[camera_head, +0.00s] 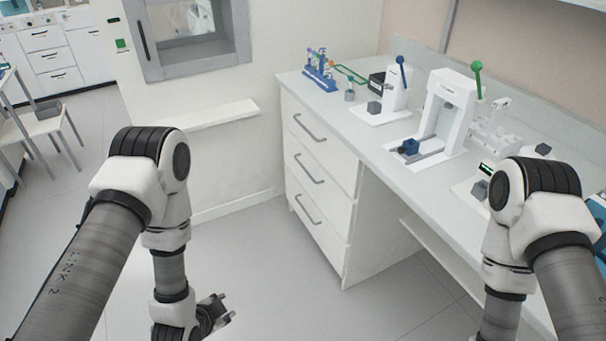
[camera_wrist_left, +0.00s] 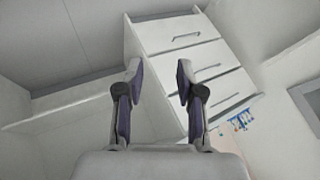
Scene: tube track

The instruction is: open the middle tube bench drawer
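The tube bench has a white stack of three drawers at its left end. The middle drawer (camera_head: 321,178), with a grey bar handle (camera_head: 308,169), is shut, flush with the drawers above and below. In the left wrist view the drawer stack appears upside down, with the middle drawer (camera_wrist_left: 208,64) beyond my fingers. My left gripper (camera_head: 225,308) is low, in front and to the left of the drawers, apart from them. Its fingers (camera_wrist_left: 159,72) are spread with nothing between them. My right arm reaches down past the bottom edge, and its gripper is out of view.
The bench top (camera_head: 345,122) holds a blue tube rack (camera_head: 320,72), several white devices and a green-knobbed press (camera_head: 446,110). A wall shelf (camera_head: 215,117) juts out left of the drawers. The floor (camera_head: 262,265) before the drawers is clear.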

